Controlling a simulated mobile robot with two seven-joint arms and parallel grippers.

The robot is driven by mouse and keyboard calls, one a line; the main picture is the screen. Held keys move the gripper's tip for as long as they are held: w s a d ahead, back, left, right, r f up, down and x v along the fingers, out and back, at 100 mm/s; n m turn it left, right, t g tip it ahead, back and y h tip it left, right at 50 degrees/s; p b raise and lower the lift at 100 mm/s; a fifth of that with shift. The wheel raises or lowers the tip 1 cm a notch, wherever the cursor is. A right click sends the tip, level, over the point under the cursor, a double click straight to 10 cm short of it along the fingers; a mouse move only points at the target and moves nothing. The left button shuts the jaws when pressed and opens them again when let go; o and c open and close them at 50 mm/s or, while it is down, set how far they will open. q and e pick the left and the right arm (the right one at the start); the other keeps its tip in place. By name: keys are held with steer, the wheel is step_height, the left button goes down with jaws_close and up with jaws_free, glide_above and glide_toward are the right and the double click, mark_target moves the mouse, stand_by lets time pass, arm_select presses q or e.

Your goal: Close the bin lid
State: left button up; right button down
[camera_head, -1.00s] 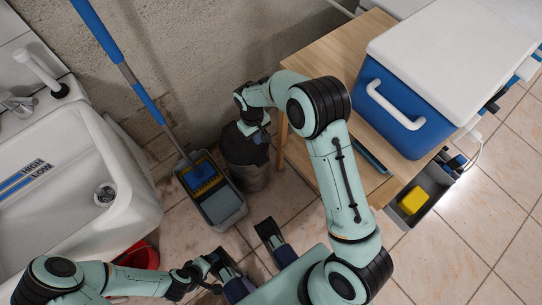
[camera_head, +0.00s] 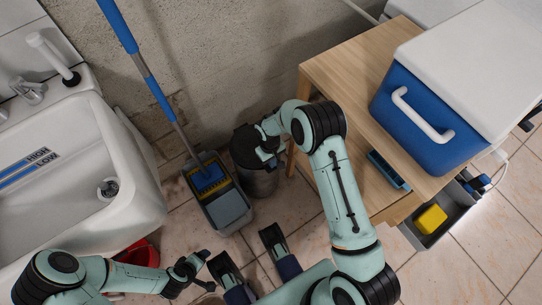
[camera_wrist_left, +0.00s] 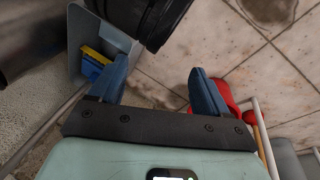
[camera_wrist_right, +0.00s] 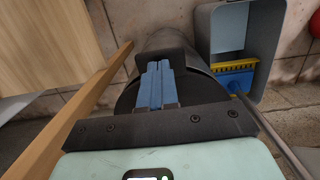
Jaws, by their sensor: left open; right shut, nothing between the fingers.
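The bin (camera_head: 259,181) is a dark grey metallic cylinder standing between the mop bucket and the wooden table. Its dark top (camera_head: 243,146) is partly hidden by my right gripper (camera_head: 268,155). In the right wrist view, the shut blue fingers (camera_wrist_right: 158,70) are in front of the bin (camera_wrist_right: 170,40), with nothing between them. I cannot tell how far the lid stands open or whether the fingers touch it. My left gripper (camera_head: 190,270) is away from the bin at lower left. Its fingers (camera_wrist_left: 160,80) are open and empty in the left wrist view.
The mop bucket (camera_head: 228,208) stands left of the bin, with a tall blue-handled mop. The wooden table (camera_head: 335,65) with a blue cooler (camera_head: 415,115) is to the right. A sink (camera_head: 70,190) and a red bucket (camera_head: 140,252) are at left. Floor between is tiled.

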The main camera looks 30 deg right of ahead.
steer(key=shift+f, duration=0.1)
steer(key=f+b, duration=0.2)
steer(key=f, duration=0.1)
steer(key=shift+s+f, duration=0.25)
steer(key=shift+s, duration=0.15)
arm_select(q)
steer(key=shift+w+a+f, duration=0.25)
steer(key=shift+a+f, duration=0.1)
steer(key=shift+f, duration=0.25)
steer(key=shift+w+a+f, duration=0.2)
steer(key=shift+a+f, duration=0.1)
steer(key=shift+f, duration=0.25)
arm_select(e)
steer(key=shift+s, duration=0.15)
steer(key=shift+r, duration=0.25)
steer(key=r+p, duration=0.1)
steer(key=r, duration=0.1)
steer(key=r+p, duration=0.2)
steer(key=shift+w+r, duration=0.2)
steer(key=shift+r, duration=0.15)
arm_select(q)
steer(key=s+d+r+g+p, duration=0.1)
steer(key=s+d+r+p, duration=0.1)
steer(key=s+r, duration=0.3)
steer(key=shift+s+d+r+g+h, duration=0.3)
steer(key=shift+s+d+r+h, duration=0.1)
steer(key=shift+s+d, duration=0.3)
arm_select(e)
step_height(320, 180, up, 10)
steer(key=shift+f, duration=0.25)
